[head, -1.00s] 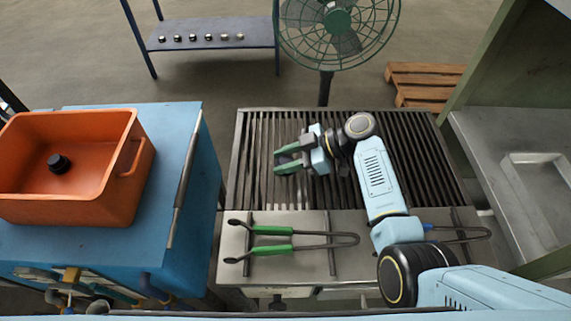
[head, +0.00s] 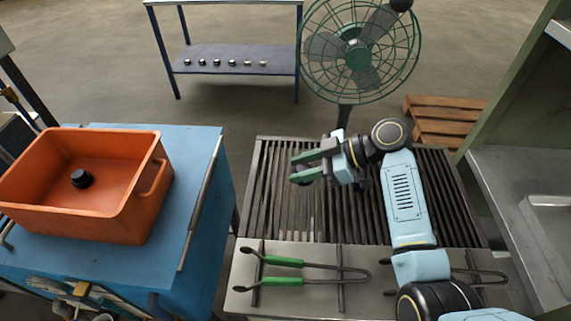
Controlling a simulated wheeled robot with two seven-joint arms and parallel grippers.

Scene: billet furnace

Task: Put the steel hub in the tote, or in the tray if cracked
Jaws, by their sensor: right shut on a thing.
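My right gripper (head: 306,166) is above the far left part of the slatted grate (head: 272,200). Its green fingers point left and are shut on a small dark thing, the steel hub (head: 298,171), mostly hidden by the fingers. I cannot tell whether it is cracked. The orange tote (head: 140,200) stands on the blue cabinet at the left, with a black round piece (head: 81,178) inside. A grey tray (head: 548,212) is partly in view on the bench at the right. My left gripper is out of view.
Green-handled tongs (head: 283,262) lie on the steel shelf in front of the grate, and another pair (head: 480,272) lies partly behind my right arm. A green fan (head: 358,55) stands behind the grate. A cabinet handle bar (head: 200,205) runs between tote and grate.

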